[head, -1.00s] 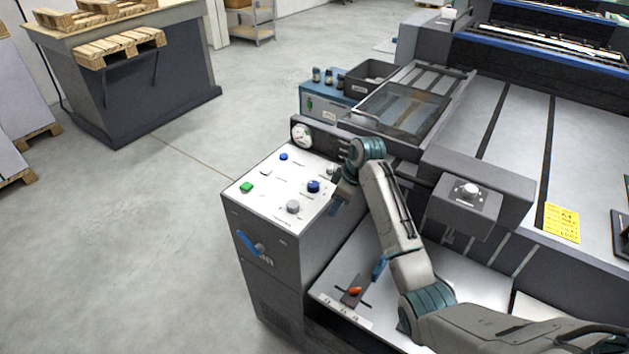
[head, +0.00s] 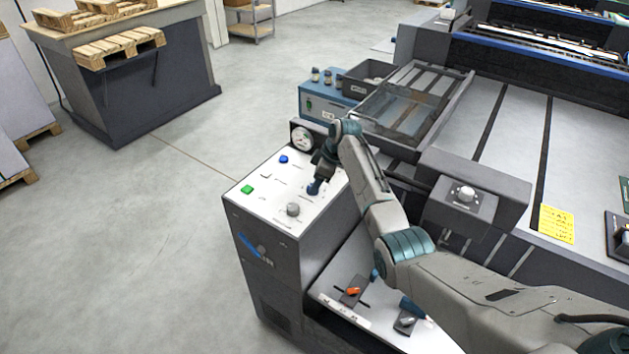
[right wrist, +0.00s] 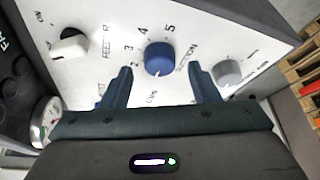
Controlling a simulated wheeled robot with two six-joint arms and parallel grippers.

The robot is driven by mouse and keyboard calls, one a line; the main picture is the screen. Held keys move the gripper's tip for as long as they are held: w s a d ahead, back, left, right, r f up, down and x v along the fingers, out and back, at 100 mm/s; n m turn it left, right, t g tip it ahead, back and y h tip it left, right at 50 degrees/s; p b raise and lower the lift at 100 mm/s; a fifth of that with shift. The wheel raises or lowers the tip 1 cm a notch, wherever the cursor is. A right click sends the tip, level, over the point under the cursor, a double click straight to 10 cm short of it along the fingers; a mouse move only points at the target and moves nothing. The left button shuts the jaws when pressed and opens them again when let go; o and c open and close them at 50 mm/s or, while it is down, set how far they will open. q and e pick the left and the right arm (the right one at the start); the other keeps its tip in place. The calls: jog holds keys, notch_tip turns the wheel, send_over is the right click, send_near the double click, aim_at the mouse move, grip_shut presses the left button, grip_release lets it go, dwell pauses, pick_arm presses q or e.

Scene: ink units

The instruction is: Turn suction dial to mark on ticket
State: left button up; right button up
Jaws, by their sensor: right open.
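The suction dial is a blue round knob (right wrist: 158,59) on the white sloped panel (head: 264,210). In the right wrist view, numbers from 2 to 5 run beside it and a small white mark shows on its edge near my gripper. My right gripper (head: 314,187) is over the dial, and the dial is mostly hidden in the head view. In the right wrist view its two fingers (right wrist: 160,84) are apart, one on each side of the dial, with gaps between. The yellow ticket (head: 557,223) lies at the right on the press; its writing is too small to read.
Near the dial are a grey knob (head: 293,209), a green button (head: 247,189), a blue button (head: 283,159) and a white feeder switch (right wrist: 70,46). A round gauge (head: 302,139) stands behind the panel. An orange-tipped lever (head: 353,291) is below my arm.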

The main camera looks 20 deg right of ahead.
jog(key=shift+x, duration=1)
jog(key=c, duration=1)
jog(key=shift+o, duration=0.2)
